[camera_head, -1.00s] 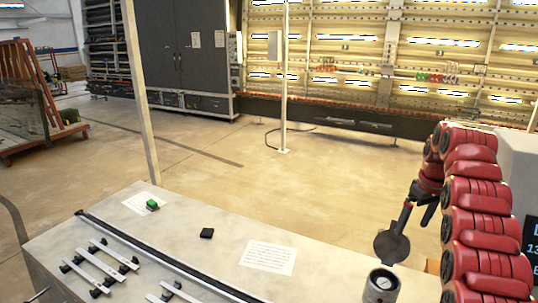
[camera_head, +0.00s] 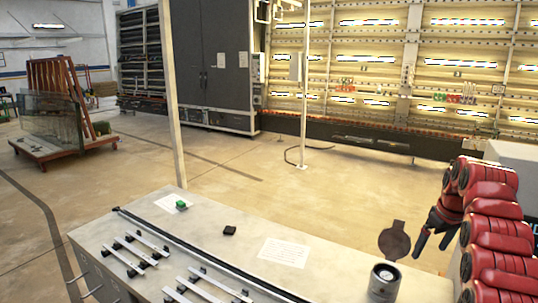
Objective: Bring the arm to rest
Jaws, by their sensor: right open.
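My right arm is red and black and stands at the right edge, folded upright. My right gripper (camera_head: 433,238) is black, open and empty, with its fingers pointing down. It hangs in front of the floor, past the right end of the worktop. A dark round disc (camera_head: 394,241) shows just left of the fingers; I cannot tell whether they touch. My left gripper is not in view.
A light worktop (camera_head: 215,257) carries a black rail, metal brackets (camera_head: 140,250), a green block (camera_head: 181,204), a small black block (camera_head: 230,230), a paper sheet (camera_head: 284,252) and a metal cylinder (camera_head: 384,282). A pole (camera_head: 303,110) stands on open floor behind.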

